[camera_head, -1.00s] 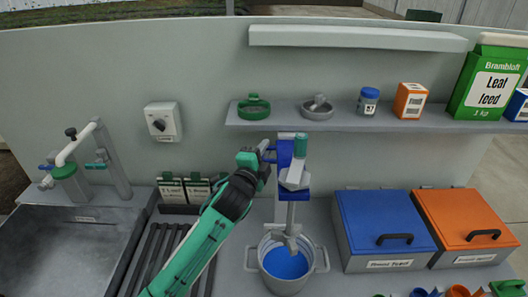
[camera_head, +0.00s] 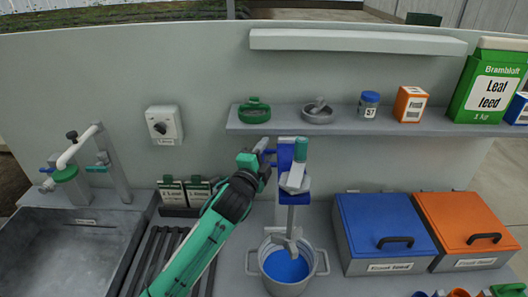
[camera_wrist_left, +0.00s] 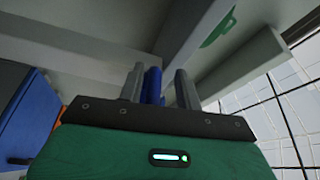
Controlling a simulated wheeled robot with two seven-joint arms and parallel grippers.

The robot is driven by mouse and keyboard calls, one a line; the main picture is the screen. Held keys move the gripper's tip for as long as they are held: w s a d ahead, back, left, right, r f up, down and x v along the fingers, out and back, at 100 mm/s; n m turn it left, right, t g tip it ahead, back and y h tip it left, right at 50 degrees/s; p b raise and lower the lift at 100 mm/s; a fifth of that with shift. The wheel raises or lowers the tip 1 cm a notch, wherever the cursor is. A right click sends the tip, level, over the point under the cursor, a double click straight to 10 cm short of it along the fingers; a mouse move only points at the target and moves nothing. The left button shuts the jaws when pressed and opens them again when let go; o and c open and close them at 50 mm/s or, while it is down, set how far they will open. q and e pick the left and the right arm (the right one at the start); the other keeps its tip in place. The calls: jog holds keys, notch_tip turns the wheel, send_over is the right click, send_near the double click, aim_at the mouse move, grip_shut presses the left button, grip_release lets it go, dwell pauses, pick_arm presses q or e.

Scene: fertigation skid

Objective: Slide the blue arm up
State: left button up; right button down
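The blue arm (camera_head: 286,157) is an upright blue piece of the stirrer in the middle of the work surface, with a grey and green head (camera_head: 298,170). A grey shaft with a paddle (camera_head: 286,239) hangs below it in a grey pot (camera_head: 268,259) with blue contents. My left gripper (camera_head: 268,158) is at the blue arm's left side. In the left wrist view its two grey fingers (camera_wrist_left: 160,88) stand on either side of a blue bar (camera_wrist_left: 153,85). The bar sits close to the left finger, with a gap to the right one. My right gripper is out of view.
A shelf (camera_head: 440,127) with small jars and boxes runs behind and above the stirrer. A blue-lidded bin (camera_head: 382,220) and an orange-lidded bin (camera_head: 462,218) stand right. A sink (camera_head: 60,250) and rack (camera_head: 165,262) are left.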

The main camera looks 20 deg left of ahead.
pick_arm(q)
jog(key=shift+s+f, duration=0.15)
jog(key=shift+s, duration=0.05)
jog(key=s+a+b, duration=0.1)
jog(key=s+b, duration=0.3)
jog(key=s, duration=0.9)
jog(key=shift+s+a+f+b, duration=0.2)
jog(key=shift+a+f+b, duration=0.1)
jog(key=shift+f, duration=0.1)
